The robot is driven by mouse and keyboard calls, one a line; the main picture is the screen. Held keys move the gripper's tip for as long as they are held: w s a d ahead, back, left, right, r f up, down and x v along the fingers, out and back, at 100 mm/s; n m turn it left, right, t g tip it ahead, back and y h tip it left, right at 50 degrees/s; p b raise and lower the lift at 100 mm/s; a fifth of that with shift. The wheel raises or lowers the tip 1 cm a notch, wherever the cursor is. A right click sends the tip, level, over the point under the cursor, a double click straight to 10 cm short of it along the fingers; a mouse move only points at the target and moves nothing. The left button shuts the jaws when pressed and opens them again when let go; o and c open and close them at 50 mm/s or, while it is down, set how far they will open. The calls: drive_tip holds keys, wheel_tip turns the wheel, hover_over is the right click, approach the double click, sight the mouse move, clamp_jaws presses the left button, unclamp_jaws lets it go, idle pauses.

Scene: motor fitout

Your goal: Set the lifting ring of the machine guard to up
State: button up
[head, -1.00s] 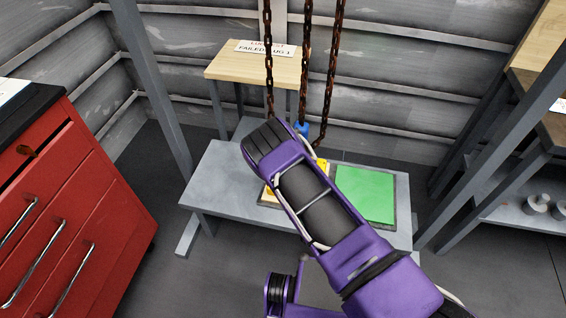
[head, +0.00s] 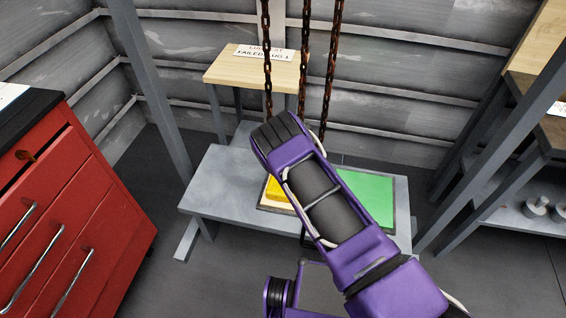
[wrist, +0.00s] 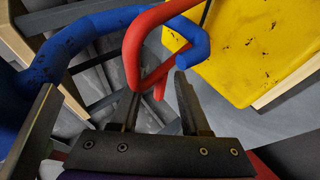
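The yellow machine guard (head: 276,190) lies on the left part of the metal bench, partly hidden by my arm. In the wrist view the guard (wrist: 245,45) fills the upper right. A red bent bar (wrist: 133,50) and a thick blue bent bar (wrist: 60,50) cross in front of it. I cannot tell for sure which of them is the lifting ring. My gripper (wrist: 158,88) is open, its fingers apart, with the lower end of the red bar showing between or just beyond the fingertips. Contact is unclear. In the head view my arm hides the gripper.
A green plate (head: 366,198) lies right of the guard on the grey bench (head: 220,185). Rusty chains (head: 305,60) hang over the bench. A wooden table (head: 240,72) with a sign stands behind, a red drawer cabinet (head: 85,200) at left, shelving (head: 515,205) at right.

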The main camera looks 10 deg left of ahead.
drive_tip(key=p+v, duration=0.2)
drive_tip(key=v, duration=1.5)
drive_tip(key=shift+s, duration=0.2)
